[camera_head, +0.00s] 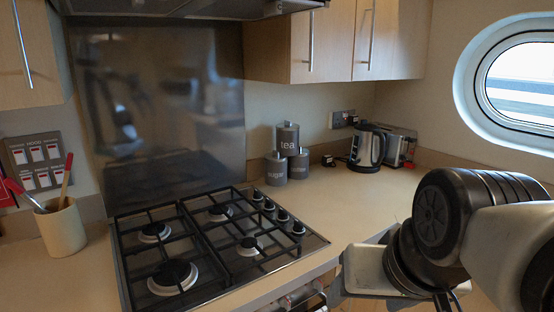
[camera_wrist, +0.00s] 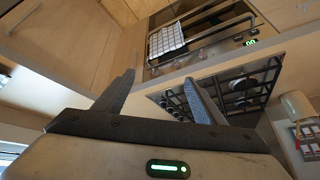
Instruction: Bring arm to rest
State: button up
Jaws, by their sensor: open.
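My gripper (camera_wrist: 160,95) shows in the wrist view with its two fingers spread apart and nothing between them. Beyond the fingers are the oven front (camera_wrist: 200,40) with a checked cloth (camera_wrist: 166,40) on its rail, and the gas hob (camera_wrist: 235,90). In the head view my arm (camera_head: 440,235) is bent at the lower right, in front of the counter edge. The gripper's fingers cannot be made out in the head view.
The gas hob (camera_head: 212,245) is set in the counter (camera_head: 345,195). Tea and sugar canisters (camera_head: 287,137), a kettle (camera_head: 368,148) and a toaster (camera_head: 402,147) stand at the back. A utensil pot (camera_head: 61,228) is at left. Cabinets (camera_head: 345,45) hang above. The counter's middle is clear.

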notch_tip(320, 180, up, 13)
jog(key=s+d+p, duration=0.1)
jog(key=p, duration=1.4)
jog(key=shift+s+f+n+h, duration=0.15)
jog(key=shift+s+n+h, duration=0.15)
jog(key=shift+s+n, duration=0.1)
